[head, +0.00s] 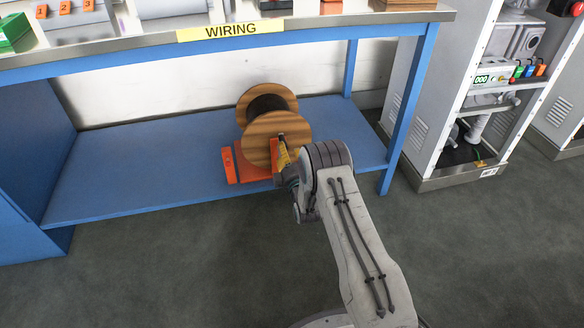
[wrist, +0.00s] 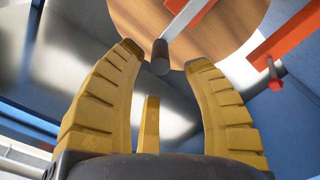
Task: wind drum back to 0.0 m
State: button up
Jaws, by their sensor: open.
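The wooden drum (head: 262,146) sits in an orange stand (head: 233,165) on the blue lower shelf. Its round flange (wrist: 228,25) fills the top of the wrist view. A pale crank arm (wrist: 183,18) crosses the flange and ends in a dark cylindrical handle (wrist: 160,60). My gripper (wrist: 164,58) is open, with its yellow fingers on either side of the handle near the tips. Neither finger clearly touches it. In the head view, my gripper (head: 282,150) is in front of the drum's right side and hides part of the stand. No length readout is legible on the drum.
The workbench (head: 130,52) with a yellow WIRING label (head: 231,31) overhangs the shelf (head: 120,165). A blue leg (head: 410,115) stands to the right, beside a grey cabinet (head: 440,150). In the wrist view, an orange stand bar (wrist: 288,40) with a red knob (wrist: 276,84) lies right of the fingers.

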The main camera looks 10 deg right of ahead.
jog(key=s, duration=0.7)
dwell(0.6)
jog(key=s+r+m+g+p, duration=0.25)
jog(key=r+p, duration=0.65)
jog(key=r, duration=0.7)
jog(key=s+r+m+g+p, duration=0.2)
jog(key=s+r+g+p, duration=0.15)
jog(key=r+p, duration=1)
jog(key=s+r+m+g+p, duration=0.3)
jog(key=s+r+p, duration=0.5)
jog(key=s+r, duration=0.6)
jog(key=s+r+m+g+p, duration=0.3)
jog(key=s+r+g+p, duration=0.2)
jog(key=s+r, duration=1)
jog(key=shift+s+g+p, duration=0.3)
jog(key=shift+s+p, duration=1.15)
jog(key=shift+s, duration=1.4)
